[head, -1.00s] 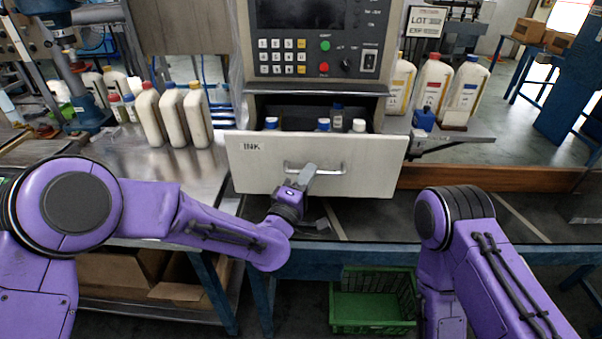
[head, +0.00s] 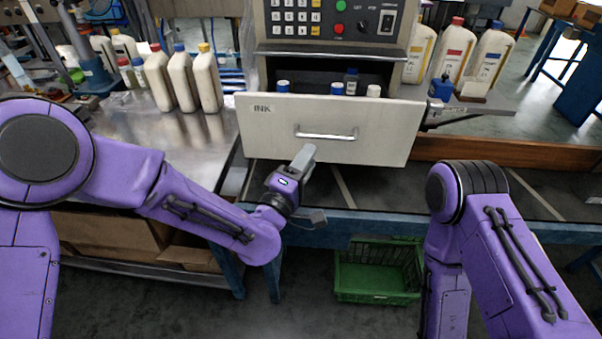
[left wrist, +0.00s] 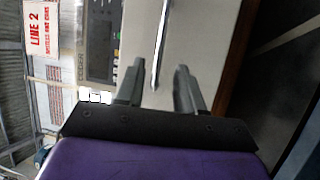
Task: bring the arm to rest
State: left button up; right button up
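My left gripper (head: 303,158) is in front of and below the open drawer's handle (head: 326,136), apart from it. The drawer (head: 390,128) marked INK is pulled out, with several small capped bottles inside. My right arm (head: 490,250) comes in at the lower right; its gripper is out of view.
Several capped bottles (head: 182,82) stand on the metal table at left. More bottles (head: 455,52) stand at right. A control panel (head: 330,18) is above the drawer. A green crate (head: 377,283) sits below the bench; cardboard boxes (head: 120,236) lie under the left table.

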pick_arm(q)
jog(key=shift+b+v, duration=0.35)
jog(key=shift+v, duration=1.55)
jog(key=s+a+f+m+g+y, duration=0.25)
jog(key=s+a+f+y, duration=0.2)
jog(key=a+f, duration=0.6)
jog(key=s+a+f+m+g+y, duration=0.2)
jog(key=s+a+f+g+y, duration=0.4)
jog(key=f, duration=0.7)
jog(key=s+a+f+g+y, duration=0.1)
jog(key=s+a+f+g, duration=0.1)
jog(key=s+a+f, duration=0.4)
jog(key=s+a+f+g+y, duration=0.2)
jog(key=s+a+f, duration=0.3)
jog(key=s+a, duration=0.5)
jog(key=s+g, duration=0.1)
jog(key=s, duration=0.2)
jog(key=shift+s+f, duration=0.2)
jog(key=shift+f, duration=0.2)
jog(key=shift+w+n+y, duration=0.1)
jog(key=shift+n+y, duration=0.15)
